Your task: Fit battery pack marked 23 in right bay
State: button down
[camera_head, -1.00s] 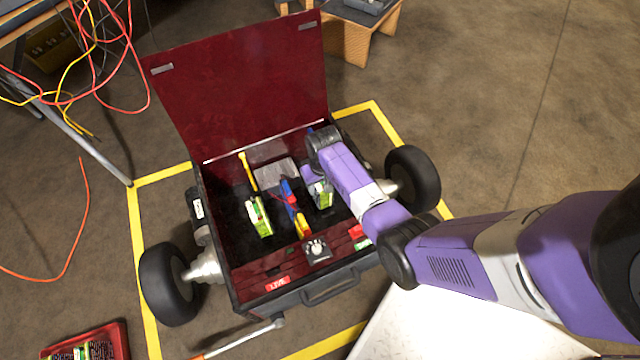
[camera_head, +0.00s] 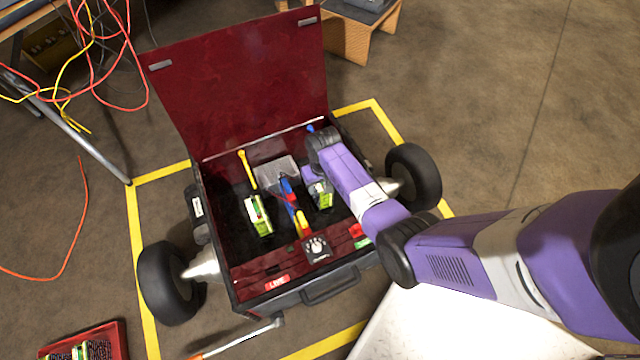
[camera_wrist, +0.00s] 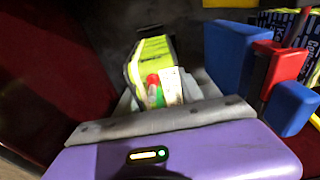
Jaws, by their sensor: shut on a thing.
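A green and white battery pack (camera_head: 323,200) is at my gripper (camera_head: 318,184), in the right part of the open dark red wheeled box (camera_head: 297,259). In the wrist view the pack (camera_wrist: 153,60) stands out yellow-green beyond the grey bar of my purple gripper (camera_wrist: 160,108), which is shut on it. I cannot read its number. My arm and gripper hide much of the right bay, so I cannot tell whether the pack is seated. Another green and white pack (camera_head: 258,214) sits in the left part of the box.
Blue and red blocks (camera_head: 288,193) and a yellow piece stand between the two packs; the blue block (camera_wrist: 232,55) is close right of my gripper. The raised lid (camera_head: 240,85) rises behind. A red tray (camera_head: 118,345) lies lower left.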

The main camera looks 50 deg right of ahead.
jog(key=shift+w+d+f+b, duration=0.1)
jog(key=shift+f+b, duration=0.4)
jog(key=shift+f, duration=0.1)
dwell(0.3)
jog(key=c, duration=0.6)
grip_release()
jog(key=shift+c, duration=0.2)
jog(key=shift+s+f, duration=0.15)
jog(key=shift+s, duration=0.05)
jog(key=r+p, duration=0.1)
jog(key=r, duration=0.1)
jog(key=r+p, duration=0.2)
jog(key=r, duration=0.1)
jog(key=r+p, duration=0.1)
jog(key=r, duration=0.2)
jog(key=shift+s+a, duration=0.2)
jog(key=shift+a, duration=0.05)
